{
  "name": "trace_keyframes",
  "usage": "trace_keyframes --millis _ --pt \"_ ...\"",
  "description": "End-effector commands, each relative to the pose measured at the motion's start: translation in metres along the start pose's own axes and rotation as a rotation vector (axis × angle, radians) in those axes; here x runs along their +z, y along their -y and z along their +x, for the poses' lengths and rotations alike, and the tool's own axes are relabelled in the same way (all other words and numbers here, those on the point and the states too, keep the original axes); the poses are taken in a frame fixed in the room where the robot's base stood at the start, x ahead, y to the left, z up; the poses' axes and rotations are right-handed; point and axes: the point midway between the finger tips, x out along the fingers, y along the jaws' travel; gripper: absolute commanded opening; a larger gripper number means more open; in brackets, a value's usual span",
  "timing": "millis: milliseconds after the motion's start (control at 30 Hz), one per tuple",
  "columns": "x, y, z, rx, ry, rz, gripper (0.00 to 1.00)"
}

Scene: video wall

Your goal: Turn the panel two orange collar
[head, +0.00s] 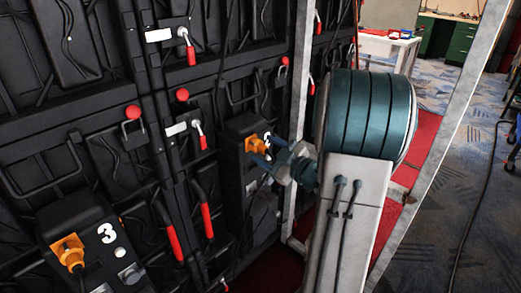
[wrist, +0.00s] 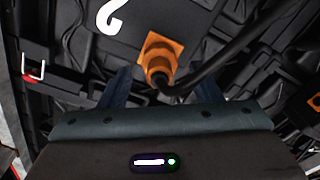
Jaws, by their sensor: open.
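The orange collar (head: 259,144) is on a dark box on the black panel wall, in the middle of the head view. In the wrist view the orange collar (wrist: 160,57) sits upper centre, with a black cable running from it to the right. A white numeral, partly cut off and apparently a 2, is beside it. My gripper (head: 266,161) reaches the panel from the right. In the wrist view my gripper (wrist: 162,88) is open, its two fingers apart to the left and right below the collar. Whether a finger touches the collar cannot be told.
Another orange collar (head: 68,252) is on the panel marked 3 (head: 107,233) at lower left. Red-handled levers (head: 206,220) and red knobs stick out from the wall. A grey metal post (head: 298,100) stands close beside my arm. Patterned floor (head: 450,220) at right is mostly clear, crossed by a cable.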

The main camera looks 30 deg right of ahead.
Motion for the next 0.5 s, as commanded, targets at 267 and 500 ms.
trace_keyframes --millis 267,500 --pt "0.001 0.000 0.024 0.000 0.001 0.000 0.58" --pt "0.000 0.000 0.025 0.000 0.001 0.001 0.58"
